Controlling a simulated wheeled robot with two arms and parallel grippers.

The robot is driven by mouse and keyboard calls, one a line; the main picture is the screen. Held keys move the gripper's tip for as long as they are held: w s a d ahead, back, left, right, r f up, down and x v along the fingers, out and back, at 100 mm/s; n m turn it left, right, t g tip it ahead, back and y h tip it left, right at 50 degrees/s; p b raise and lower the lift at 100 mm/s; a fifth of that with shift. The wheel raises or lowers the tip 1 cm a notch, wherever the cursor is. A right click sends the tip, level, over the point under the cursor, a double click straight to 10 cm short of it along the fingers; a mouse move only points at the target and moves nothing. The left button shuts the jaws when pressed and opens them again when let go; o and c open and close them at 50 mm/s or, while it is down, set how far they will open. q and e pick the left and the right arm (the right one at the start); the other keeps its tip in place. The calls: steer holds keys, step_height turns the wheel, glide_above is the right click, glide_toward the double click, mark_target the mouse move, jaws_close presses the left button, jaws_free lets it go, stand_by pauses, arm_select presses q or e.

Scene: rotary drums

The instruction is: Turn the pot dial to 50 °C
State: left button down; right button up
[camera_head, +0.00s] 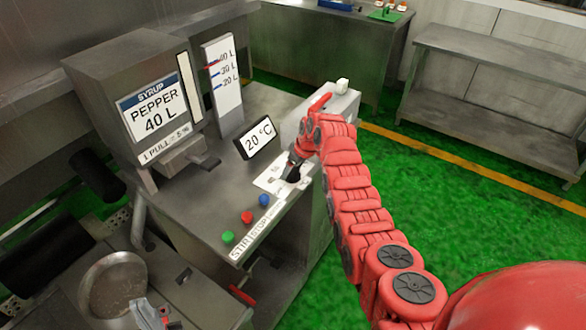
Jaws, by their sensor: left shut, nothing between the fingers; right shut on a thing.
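The pot's temperature display (256,137) stands on the steel counter and reads 20 °C. My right gripper (291,172) reaches down to the pale dial plate (268,181) in front of the display. It is shut on a dark knob, the pot dial (292,176), which is mostly hidden by the fingers. The dial's markings are too small to read. My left gripper (150,316) is at the bottom edge, shut and empty, beside a round metal pan (112,284), and is partly cut off.
A syrup dispenser (152,107) marked PEPPER 40 L and a level gauge (222,85) stand behind. Green, red and blue buttons (246,217) line the counter's front edge near a STIR/STOP label. Green floor is clear at right, before a steel bench (500,60).

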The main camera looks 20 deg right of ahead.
steer(key=shift+a+f+m+t+h+b, duration=0.1)
steer(key=shift+m+t+h+b, duration=0.2)
steer(key=shift+m, duration=0.6)
steer(key=m+h+b, duration=0.1)
steer(key=m+b, duration=0.1)
steer(key=shift+a+f+m, duration=0.1)
steer(key=shift+m, duration=0.2)
steer(key=m+h+b, duration=0.1)
steer(key=m+b, duration=0.3)
steer(key=b, duration=0.1)
steer(key=m+h+b, duration=0.2)
steer(key=m+b, duration=0.3)
steer(key=shift+w+a+g, duration=0.15)
steer(key=shift+w+g, duration=0.05)
steer(key=shift+g, duration=0.2)
steer(key=shift+r+m+g+h+b, duration=0.2)
steer(key=shift+m+g+h+b, duration=0.25)
steer(key=shift+m+b, duration=0.7)
steer(key=shift+m, duration=0.25)
steer(key=o, duration=1.3)
steer(key=shift+c, duration=0.2)
